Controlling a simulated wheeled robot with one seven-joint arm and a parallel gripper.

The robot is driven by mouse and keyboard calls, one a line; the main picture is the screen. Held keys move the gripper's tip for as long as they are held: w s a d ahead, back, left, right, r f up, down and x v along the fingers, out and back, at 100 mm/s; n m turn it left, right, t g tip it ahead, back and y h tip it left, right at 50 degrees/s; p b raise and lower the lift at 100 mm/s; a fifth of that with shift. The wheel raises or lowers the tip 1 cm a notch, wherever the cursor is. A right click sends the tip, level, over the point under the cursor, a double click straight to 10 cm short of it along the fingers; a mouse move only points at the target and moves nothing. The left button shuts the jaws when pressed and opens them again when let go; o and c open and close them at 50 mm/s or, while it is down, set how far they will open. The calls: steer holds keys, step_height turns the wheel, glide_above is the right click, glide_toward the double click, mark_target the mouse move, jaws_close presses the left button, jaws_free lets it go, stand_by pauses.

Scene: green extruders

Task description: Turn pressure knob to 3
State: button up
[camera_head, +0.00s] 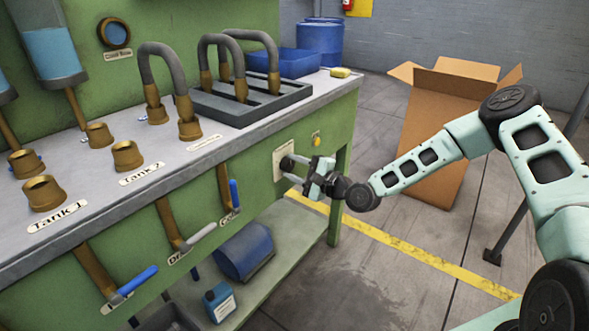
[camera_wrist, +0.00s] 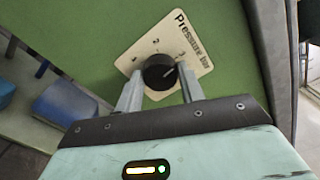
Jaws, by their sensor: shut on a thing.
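The pressure knob (camera_wrist: 159,73) is a round black dial with a light pointer line, on a cream plate (camera_wrist: 146,40) lettered "Pressure bar" with numbers around it. In the wrist view the pointer slants up and right, toward the number 3 side. My gripper (camera_wrist: 160,88) has one finger on each side of the knob and is shut on it. In the head view my gripper (camera_head: 309,171) reaches the knob (camera_head: 287,164) on the right end of the green bench front. The fingers' exact contact is hard to see there.
Valves with blue handles (camera_head: 138,279) and a grey handle (camera_head: 200,236) stick out of the bench front to the left. A cardboard box (camera_head: 433,140) stands behind my arm. Open floor lies in front.

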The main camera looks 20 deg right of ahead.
steer(key=shift+m, duration=0.5)
steer(key=o, duration=1)
steer(key=shift+c, duration=0.2)
steer(key=shift+s+d, duration=0.1)
steer(key=v, duration=1.7)
